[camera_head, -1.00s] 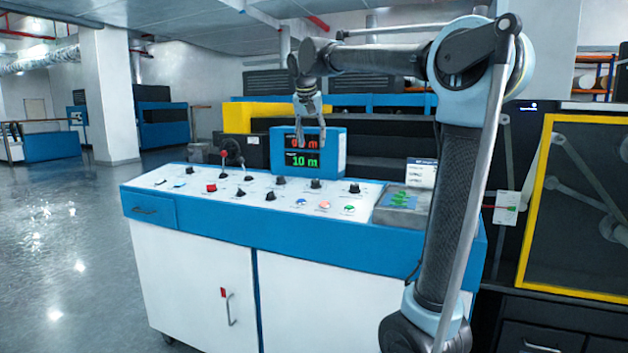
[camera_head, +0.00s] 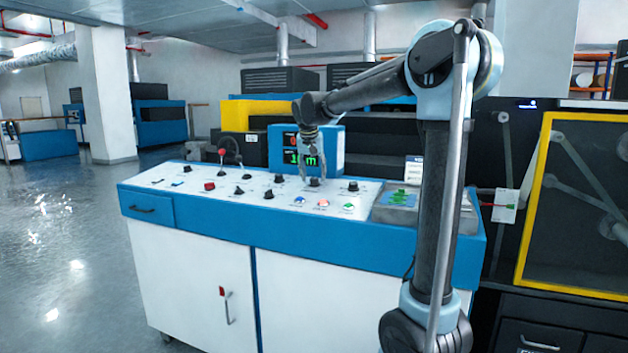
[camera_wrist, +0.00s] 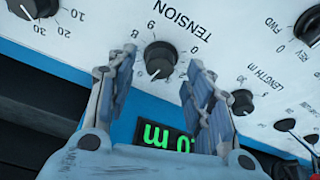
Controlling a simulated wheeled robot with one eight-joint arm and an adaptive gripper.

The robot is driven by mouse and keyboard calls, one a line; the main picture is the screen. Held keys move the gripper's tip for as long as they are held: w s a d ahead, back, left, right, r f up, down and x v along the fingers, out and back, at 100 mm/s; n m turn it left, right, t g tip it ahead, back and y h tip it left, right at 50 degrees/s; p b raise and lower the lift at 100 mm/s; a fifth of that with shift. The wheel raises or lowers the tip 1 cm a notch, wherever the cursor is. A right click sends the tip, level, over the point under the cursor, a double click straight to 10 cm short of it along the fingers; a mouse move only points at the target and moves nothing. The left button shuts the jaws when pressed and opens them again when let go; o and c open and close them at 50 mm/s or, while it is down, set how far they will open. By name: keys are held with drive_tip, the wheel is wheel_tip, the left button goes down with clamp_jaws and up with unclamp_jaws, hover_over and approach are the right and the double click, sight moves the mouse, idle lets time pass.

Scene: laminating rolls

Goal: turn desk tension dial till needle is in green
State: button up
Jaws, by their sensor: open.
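The tension dial (camera_wrist: 160,58) is a round black knob on the white desk panel, with the word TENSION and a number scale beside it in the wrist view. In the head view a black knob (camera_head: 315,183) shows under my gripper (camera_head: 313,165). My gripper is open and points down, and in the wrist view its two fingers (camera_wrist: 160,72) stand on either side of the dial with gaps. I cannot tell how high the fingertips are above the panel. I make out no needle or green zone in either view.
Other black knobs (camera_wrist: 242,102) stand close beside the tension dial. Coloured buttons (camera_head: 323,203) lie along the desk's front. A blue display box (camera_head: 333,140) with glowing digits stands just behind. A grey tray (camera_head: 400,205) sits at the desk's right end.

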drive_tip(key=shift+x, duration=1.1)
drive_tip(key=c, duration=1.1)
drive_tip(key=shift+o, duration=0.2)
drive_tip(key=shift+d+n+y, duration=0.15)
drive_tip(key=shift+n+y, duration=0.25)
drive_tip(key=shift+n, duration=1.2)
